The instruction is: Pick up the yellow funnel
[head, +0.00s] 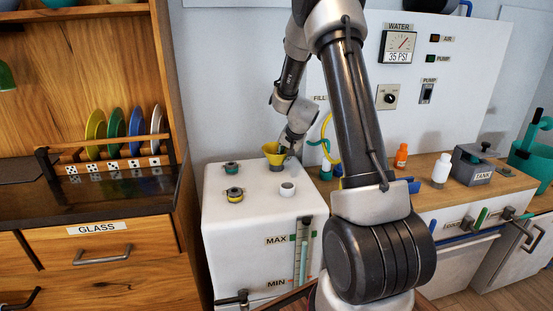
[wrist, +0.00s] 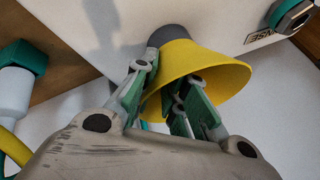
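The yellow funnel (head: 274,149) stands upright, wide mouth up, on top of the white tank box (head: 222,181). Its narrow grey lower end (head: 277,167) meets the box top. My gripper (head: 286,146) is at the funnel's rim, pointing down. In the wrist view the funnel (wrist: 210,66) lies just ahead of my gripper (wrist: 160,82). One finger is outside the cone on the left, and the other reaches into its mouth. The fingers are apart, with the funnel wall between them. Firm contact with the wall cannot be made out.
Two small ports with teal (head: 232,167) and yellow (head: 235,194) parts and a white cap (head: 287,188) sit on the box top. Orange (head: 401,155) and white (head: 441,170) bottles stand on the wooden counter at right. A plate rack (head: 105,160) is at left.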

